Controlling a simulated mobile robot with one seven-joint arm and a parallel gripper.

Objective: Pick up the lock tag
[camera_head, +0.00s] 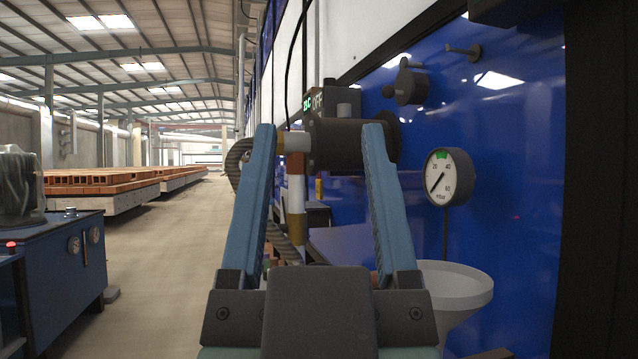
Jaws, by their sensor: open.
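My gripper (318,130) is open. Its two long blue fingers reach up and forward from the bottom of the head view, with a wide gap between them. Nothing is seen held in the gap. Behind the fingertips is a dark cylindrical fitting (345,146) with a pale and brass-coloured end at its left. Below that end is an upright piece (296,190) with red, white and brass-coloured bands. I cannot tell whether this banded piece is the lock tag, and no other thing is clearly a lock tag. The gripper's dark body hides what lies low in the middle.
A blue panel (520,200) stands close at right, with a round gauge (450,177), a dark knob (411,86) and a peg (463,53). A pale funnel-like bowl (455,285) is right of the gripper. A blue cabinet (65,270) stands left; the floor (165,260) between is clear.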

